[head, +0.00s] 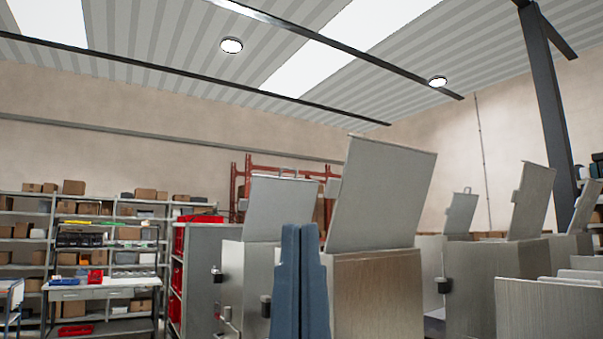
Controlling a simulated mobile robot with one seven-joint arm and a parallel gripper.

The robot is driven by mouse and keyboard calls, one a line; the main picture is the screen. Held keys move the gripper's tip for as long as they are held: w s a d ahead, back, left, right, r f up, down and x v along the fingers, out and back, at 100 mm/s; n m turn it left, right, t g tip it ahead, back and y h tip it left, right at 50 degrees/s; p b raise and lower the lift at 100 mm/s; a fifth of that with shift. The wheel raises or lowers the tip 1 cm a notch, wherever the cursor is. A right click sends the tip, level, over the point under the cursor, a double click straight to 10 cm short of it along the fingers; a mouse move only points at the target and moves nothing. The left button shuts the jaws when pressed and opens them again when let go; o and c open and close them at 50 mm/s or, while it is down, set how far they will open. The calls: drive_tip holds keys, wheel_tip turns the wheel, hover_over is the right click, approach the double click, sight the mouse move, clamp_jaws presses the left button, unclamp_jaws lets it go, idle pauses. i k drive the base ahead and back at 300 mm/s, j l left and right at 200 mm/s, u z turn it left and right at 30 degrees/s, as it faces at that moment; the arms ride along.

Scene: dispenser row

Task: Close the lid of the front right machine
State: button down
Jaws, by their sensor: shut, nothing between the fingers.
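The nearest machine in the head view is a metal box (378,295) with its large flat lid (383,195) standing up, tilted slightly back. Which machine counts as front right is not certain from this view. My gripper (301,230) shows as two blue-grey fingers pressed together, pointing up, with nothing between them. It is in front of the nearest machine's left edge in the picture, below the raised lid. I cannot tell whether it touches the machine. The lower part of the gripper is cut off by the frame.
Another machine with a raised lid (277,208) stands to the left. More raised lids (461,213) (532,201) are on the right. A grey metal box (543,308) fills the lower right. A white workbench (100,292) and shelves are far left.

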sight(273, 202)
drive_tip(key=i+j+z, duration=0.45)
drive_tip(key=j+z, duration=0.3)
drive_tip(key=i+j+z, duration=0.15)
drive_tip(key=j+z, duration=0.2)
